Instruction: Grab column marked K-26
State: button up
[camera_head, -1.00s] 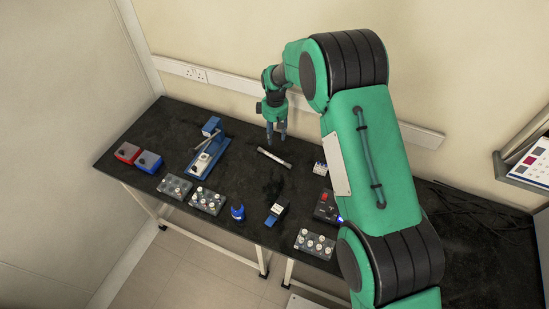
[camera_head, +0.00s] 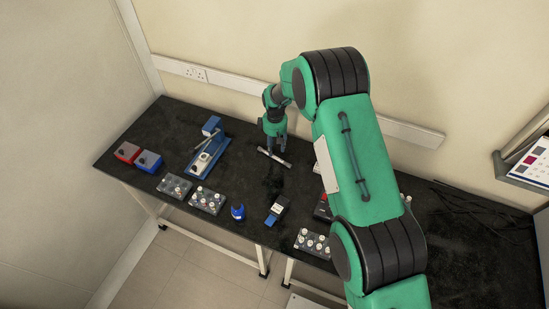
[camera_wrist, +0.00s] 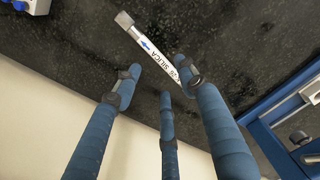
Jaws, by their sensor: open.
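A slim column (camera_head: 282,161) lies on its side on the black bench; its white body carries a blue arrow and printed text in which "SILICA" can be read. The wrist view shows the column (camera_wrist: 147,44) with a grey cap at one end; its other end is hidden behind a finger. I cannot read K-26 on it. My gripper (camera_head: 277,147) has blue fingers and points down over the column. In the wrist view the fingers of my gripper (camera_wrist: 160,78) are spread and empty, one overlapping the column in the picture; I cannot tell whether they touch it.
A blue-based device (camera_head: 205,157) stands to the left. Red (camera_head: 127,152) and blue boxes (camera_head: 149,161) sit at the left edge. Racks of vials (camera_head: 207,200) and a dark-and-blue device (camera_head: 277,208) line the front. The bench around the column is mostly clear.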

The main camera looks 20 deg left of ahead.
aim_at(275, 156)
jog(key=shift+f, duration=0.1)
dwell(0.3)
jog(key=shift+f, duration=2.55)
grip_shut()
